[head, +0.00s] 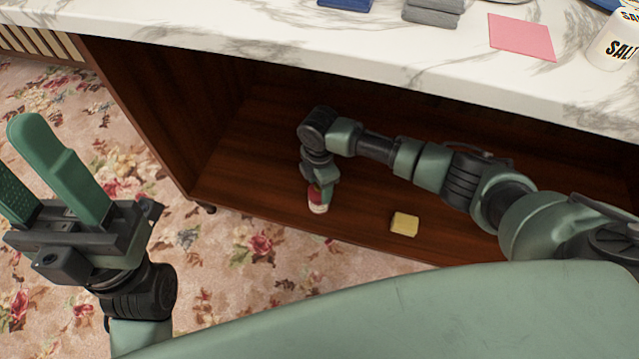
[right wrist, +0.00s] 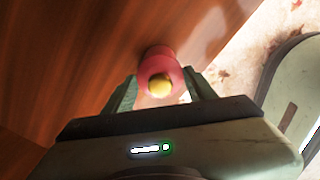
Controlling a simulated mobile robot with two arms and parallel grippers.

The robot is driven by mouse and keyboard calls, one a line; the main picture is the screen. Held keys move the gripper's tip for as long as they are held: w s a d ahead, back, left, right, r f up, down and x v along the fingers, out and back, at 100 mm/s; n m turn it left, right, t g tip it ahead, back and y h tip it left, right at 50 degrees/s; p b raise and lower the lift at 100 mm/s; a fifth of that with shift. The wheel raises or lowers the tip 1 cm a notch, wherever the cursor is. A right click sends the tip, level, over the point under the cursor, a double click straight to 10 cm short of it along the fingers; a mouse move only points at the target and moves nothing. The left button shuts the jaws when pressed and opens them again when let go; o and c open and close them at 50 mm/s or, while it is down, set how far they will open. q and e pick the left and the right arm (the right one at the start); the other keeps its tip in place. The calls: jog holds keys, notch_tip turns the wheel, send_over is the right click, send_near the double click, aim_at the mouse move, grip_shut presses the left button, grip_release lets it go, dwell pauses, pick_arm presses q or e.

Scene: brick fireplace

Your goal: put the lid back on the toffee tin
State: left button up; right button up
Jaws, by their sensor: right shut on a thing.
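My right gripper (head: 322,190) reaches into the dark wooden compartment under the marble top and is shut on a small red and whitish round thing (head: 317,206). In the right wrist view this thing is pinkish red with a yellow knob (right wrist: 159,86), between the two green fingers. It looks like the toffee tin or its lid; I cannot tell whether both are there together, or whether it touches the wood. My left gripper (head: 22,165) is open and empty at the left, over the carpet.
A yellow block (head: 404,224) lies on the wooden compartment floor (head: 262,205), right of the held thing. Flowered carpet lies in front.

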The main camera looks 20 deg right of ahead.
jog(key=o, duration=1.8)
